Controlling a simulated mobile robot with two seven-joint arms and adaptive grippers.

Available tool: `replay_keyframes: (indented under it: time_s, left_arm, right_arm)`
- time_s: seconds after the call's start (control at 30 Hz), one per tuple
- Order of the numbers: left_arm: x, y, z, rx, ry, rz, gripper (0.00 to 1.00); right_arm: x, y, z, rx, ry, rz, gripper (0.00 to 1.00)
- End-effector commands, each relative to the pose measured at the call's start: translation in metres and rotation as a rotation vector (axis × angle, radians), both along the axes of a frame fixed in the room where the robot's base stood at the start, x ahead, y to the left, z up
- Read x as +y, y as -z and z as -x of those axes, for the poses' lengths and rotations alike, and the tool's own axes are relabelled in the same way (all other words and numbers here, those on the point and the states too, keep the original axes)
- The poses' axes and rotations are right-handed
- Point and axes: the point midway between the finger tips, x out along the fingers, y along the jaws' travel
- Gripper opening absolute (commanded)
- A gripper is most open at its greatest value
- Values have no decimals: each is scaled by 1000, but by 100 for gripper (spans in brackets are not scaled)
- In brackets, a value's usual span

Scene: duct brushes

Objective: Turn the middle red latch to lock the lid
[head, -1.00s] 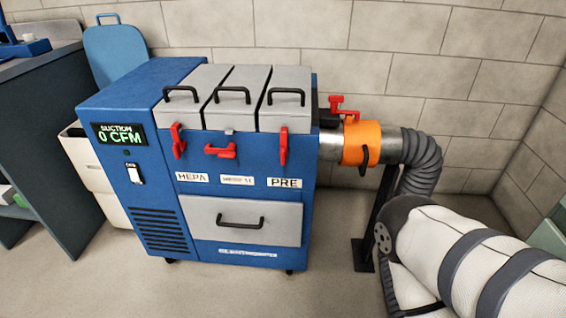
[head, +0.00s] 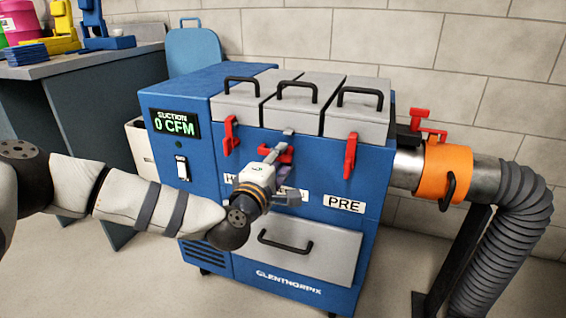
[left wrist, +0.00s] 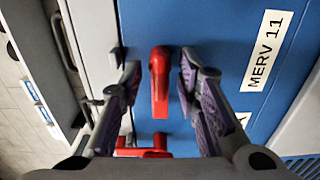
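The middle red latch (head: 288,154) is on the front of the blue machine, below the middle grey lid (head: 300,105). It lies sideways, unlike the upright red latches beside it. My left gripper (head: 283,165) is in front of it and hides part of it in the head view. In the left wrist view the latch (left wrist: 160,82) is between the two open fingers (left wrist: 158,88); gaps show on both sides. My right gripper is out of view.
An upright red latch (head: 231,135) is to the left and another (head: 350,156) to the right. Black lid handles (head: 297,88) and a drawer handle (head: 285,242) stick out. An orange collar (head: 442,172) with a grey hose is at the right.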

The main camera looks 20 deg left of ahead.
Motion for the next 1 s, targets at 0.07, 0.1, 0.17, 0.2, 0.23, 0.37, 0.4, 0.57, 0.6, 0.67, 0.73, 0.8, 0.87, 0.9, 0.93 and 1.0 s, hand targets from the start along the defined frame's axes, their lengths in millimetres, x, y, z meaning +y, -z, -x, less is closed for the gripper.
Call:
replay_keyframes:
  time_s: [0.07, 0.1, 0.17, 0.2, 0.23, 0.37, 0.4, 0.57, 0.6, 0.67, 0.73, 0.8, 0.87, 0.9, 0.93, 1.0]
  left_arm:
    - [0, 1, -6, 0, 0, 0, 30]
    - [0, 1, -8, 1, 0, 0, 30]
    - [0, 0, -9, 1, 0, 0, 30]
    - [0, 0, -9, 1, 0, 0, 30]
    - [0, 0, -9, 1, 0, 0, 30]
    - [0, 0, -8, 1, 1, 0, 23]
    - [0, 0, -8, 1, 1, 0, 14]
    - [0, 0, -8, 1, 1, -1, 0]
    - [0, 0, -8, 1, 1, -1, 0]
    - [0, 0, -8, 1, 1, -2, 0]
    - [-1, 0, -8, 1, 1, -7, 0]
    - [-1, -1, -8, -1, 1, -18, 0]
    - [-1, -2, -8, -1, 1, -36, 0]
    - [-1, -2, -8, -2, 1, -53, 0]
    - [-1, -3, -8, -2, 2, -67, 0]
    - [-1, -4, -8, -5, 1, -107, 0]
  right_arm:
    - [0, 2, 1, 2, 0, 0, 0]
    - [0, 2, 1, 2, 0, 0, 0]
    - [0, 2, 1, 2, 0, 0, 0]
    - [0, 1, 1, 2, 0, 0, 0]
    - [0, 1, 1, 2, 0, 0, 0]
    - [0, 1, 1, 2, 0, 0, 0]
    - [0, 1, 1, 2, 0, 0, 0]
    - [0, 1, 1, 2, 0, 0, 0]
    - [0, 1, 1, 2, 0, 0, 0]
    - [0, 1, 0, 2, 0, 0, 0]
    - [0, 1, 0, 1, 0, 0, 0]
    - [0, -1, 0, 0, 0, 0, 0]
    - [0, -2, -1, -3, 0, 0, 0]
    - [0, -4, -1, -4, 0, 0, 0]
    - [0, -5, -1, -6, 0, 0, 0]
    - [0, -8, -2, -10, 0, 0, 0]
